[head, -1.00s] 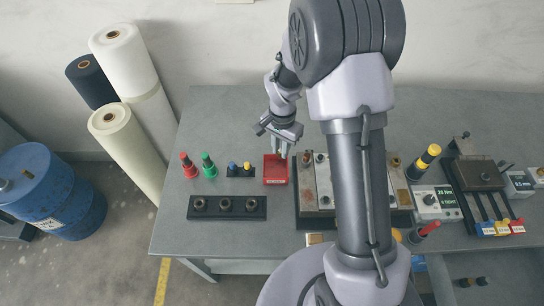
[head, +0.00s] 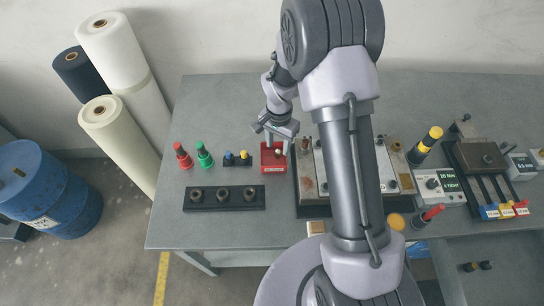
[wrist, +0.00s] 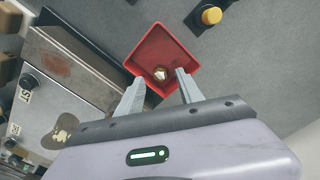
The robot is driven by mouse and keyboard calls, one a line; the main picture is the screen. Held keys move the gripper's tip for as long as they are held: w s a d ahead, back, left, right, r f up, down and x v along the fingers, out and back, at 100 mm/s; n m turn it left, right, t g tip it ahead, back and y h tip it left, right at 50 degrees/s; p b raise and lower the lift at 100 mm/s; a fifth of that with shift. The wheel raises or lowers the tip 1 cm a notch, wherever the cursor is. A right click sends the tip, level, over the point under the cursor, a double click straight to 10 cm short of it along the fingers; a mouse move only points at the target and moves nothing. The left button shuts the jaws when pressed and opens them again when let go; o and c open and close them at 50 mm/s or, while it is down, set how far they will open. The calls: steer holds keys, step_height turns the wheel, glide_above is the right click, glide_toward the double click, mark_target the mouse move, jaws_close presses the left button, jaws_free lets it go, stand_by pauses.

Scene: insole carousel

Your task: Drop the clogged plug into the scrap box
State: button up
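The red scrap box (head: 265,170) stands on the grey bench, left of the big metal plate. It also shows in the wrist view (wrist: 181,48). A small brass-coloured plug with a pale centre (wrist: 161,73) shows inside the box outline in the wrist view, apparently on its floor. My gripper (head: 277,148) is over the box, pointing down. In the wrist view my gripper (wrist: 160,77) has its fingers spread, with clear gaps between them and the plug. How far the fingertips are above the box floor is hard to tell.
The metal plate (head: 310,190) stands close on the box's right. A black block with several sockets (head: 223,198) is in front.

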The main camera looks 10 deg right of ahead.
step_height(320, 180, up, 18)
steer(key=p, duration=0.3)
steer(key=shift+f+p, duration=0.25)
steer(key=shift+p, duration=0.15)
steer(key=s+a+r+n+t+y+b, duration=0.1)
steer(key=s+a+n+t+b, duration=0.1)
steer(key=s+b, duration=0.5)
steer(key=s+a+r+n+t+y+b, duration=0.1)
steer(key=s+b, duration=0.5)
steer(key=s, duration=1)
steer(key=a+r+n+t, duration=0.1)
steer(key=t, duration=0.1)
steer(key=shift+s+n+t+b, duration=0.2)
steer(key=shift+n+t+b, duration=0.15)
steer(key=shift+n+t, duration=0.05)
